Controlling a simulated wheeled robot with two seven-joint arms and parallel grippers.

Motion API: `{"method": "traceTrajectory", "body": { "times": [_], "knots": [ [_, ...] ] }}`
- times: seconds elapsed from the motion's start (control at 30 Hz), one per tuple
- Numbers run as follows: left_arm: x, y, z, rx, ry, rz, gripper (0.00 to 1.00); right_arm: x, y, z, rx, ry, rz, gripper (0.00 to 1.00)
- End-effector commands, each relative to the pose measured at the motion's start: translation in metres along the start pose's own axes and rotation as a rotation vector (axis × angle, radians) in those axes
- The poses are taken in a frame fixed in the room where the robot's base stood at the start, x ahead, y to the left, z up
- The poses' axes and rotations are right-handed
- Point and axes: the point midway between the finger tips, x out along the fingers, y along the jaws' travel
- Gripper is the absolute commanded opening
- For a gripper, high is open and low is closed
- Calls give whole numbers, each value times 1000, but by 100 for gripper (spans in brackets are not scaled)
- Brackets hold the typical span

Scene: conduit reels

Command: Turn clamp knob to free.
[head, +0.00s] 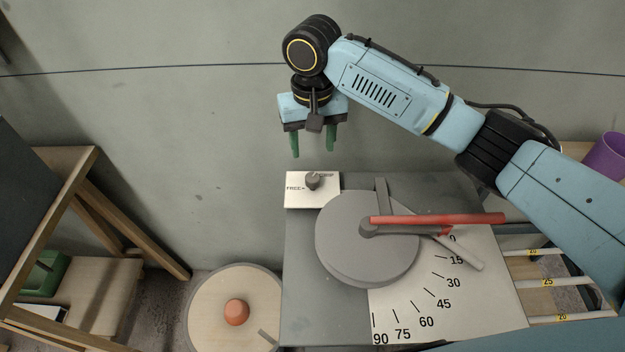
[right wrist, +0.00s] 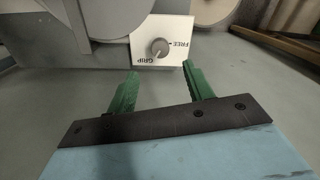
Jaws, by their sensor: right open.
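The clamp knob (head: 313,181) is a small grey dial on a white plate (head: 300,199) at the back left corner of the bender table. The plate reads FREE on its left side in the head view. In the right wrist view the knob (right wrist: 160,47) sits between the words FREE and GRIP, and its pointer direction is hard to make out. My right gripper (head: 313,146) has green fingers, open and empty, above and behind the plate, apart from the knob. In the right wrist view the fingers (right wrist: 159,88) point toward the plate. My left gripper is not in view.
A grey disc (head: 350,255) with a red-handled lever (head: 440,219) and an angle scale stands beside the plate. A round reel (head: 210,310) with an orange knob lies front left. A purple cup (head: 606,157) and rack of labelled tubes (head: 545,283) are at the right.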

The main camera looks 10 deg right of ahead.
Motion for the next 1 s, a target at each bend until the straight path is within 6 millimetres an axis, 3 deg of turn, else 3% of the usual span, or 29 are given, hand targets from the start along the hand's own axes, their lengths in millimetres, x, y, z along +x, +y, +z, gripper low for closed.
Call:
{"method": "traceTrajectory", "body": {
  "times": [0.1,0.5,0.7,1.0],
  "knots": [
    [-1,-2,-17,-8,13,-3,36,26,0,1,0,-4,2,52],
    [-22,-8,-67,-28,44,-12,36,88,0,0,0,-1,1,52],
    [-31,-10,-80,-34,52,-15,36,103,0,0,-1,0,1,52],
    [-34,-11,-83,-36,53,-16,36,107,0,0,-1,0,1,52]
  ]
}}
